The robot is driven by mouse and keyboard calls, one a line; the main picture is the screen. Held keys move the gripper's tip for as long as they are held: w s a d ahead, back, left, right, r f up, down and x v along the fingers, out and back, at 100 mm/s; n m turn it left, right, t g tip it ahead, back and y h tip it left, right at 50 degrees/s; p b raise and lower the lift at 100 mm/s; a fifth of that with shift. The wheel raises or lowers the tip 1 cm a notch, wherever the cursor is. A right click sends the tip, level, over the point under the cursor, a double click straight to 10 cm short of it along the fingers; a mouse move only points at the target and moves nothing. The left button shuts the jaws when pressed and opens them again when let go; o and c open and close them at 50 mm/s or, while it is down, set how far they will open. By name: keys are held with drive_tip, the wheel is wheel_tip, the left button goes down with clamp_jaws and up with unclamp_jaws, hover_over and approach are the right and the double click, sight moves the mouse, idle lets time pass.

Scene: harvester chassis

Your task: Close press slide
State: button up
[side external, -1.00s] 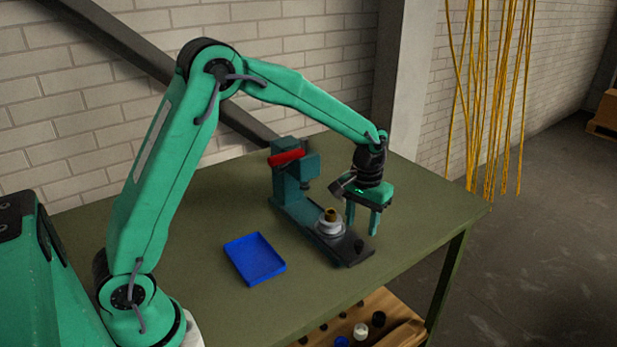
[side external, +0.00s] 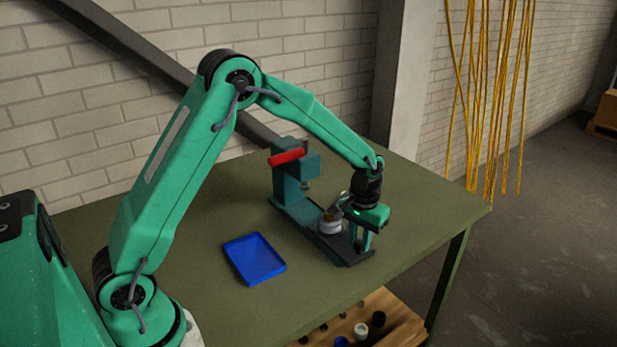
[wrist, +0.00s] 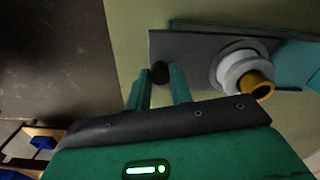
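The teal press (side external: 290,190) with a red handle (side external: 286,157) stands on the table. Its dark slide plate (side external: 335,246) extends toward the front right, and shows in the wrist view (wrist: 190,48). A white ring holder (side external: 329,228) with a brass-coloured piece (wrist: 256,86) sits on the slide. A black knob (wrist: 160,72) is near the slide's outer end. My gripper (side external: 360,243) is low over that end. In the wrist view its fingers (wrist: 159,82) are apart, one on either side of the knob; I cannot tell whether they touch it.
A blue tray (side external: 255,259) lies on the green table (side external: 200,229), left of the press. The table's edge is close to the slide's outer end. A wooden shelf (side external: 400,328) with small parts is below. Yellow cables hang at the back right.

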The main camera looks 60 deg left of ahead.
clamp_jaws()
drive_tip(key=a, duration=1.2)
drive_tip(key=shift+w, duration=0.1)
drive_tip(key=shift+a, duration=0.1)
drive_tip(key=o, duration=0.7)
unclamp_jaws()
drive_tip(key=shift+r, duration=0.2)
drive_tip(key=shift+r, duration=3.75)
